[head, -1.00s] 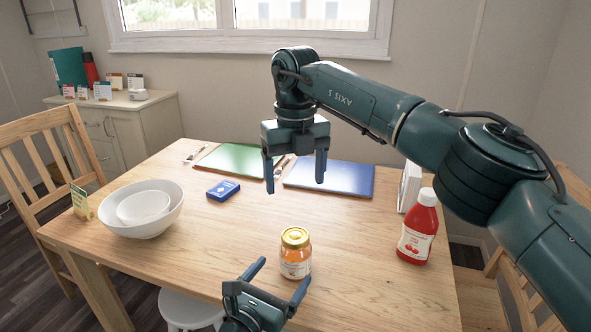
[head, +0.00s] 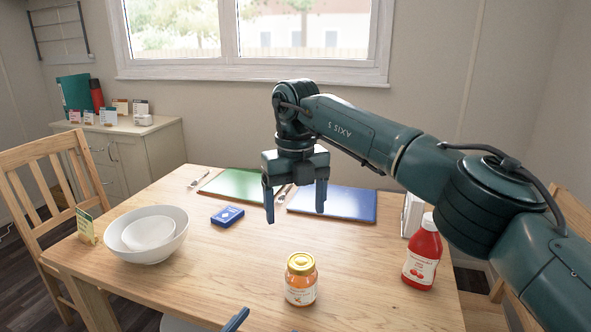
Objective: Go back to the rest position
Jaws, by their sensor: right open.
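My right gripper (head: 295,205) hangs open and empty above the middle of the wooden table (head: 205,275), fingers pointing down, in front of the blue placemat. Its arm comes in from the right.
A red ketchup bottle (head: 423,258) stands at the right under my right arm. White nested bowls (head: 180,240) sit at the left. A blue card box (head: 227,216), green placemat (head: 235,184) and blue placemat (head: 345,204) lie farther back. A wooden chair (head: 35,180) is at the left.

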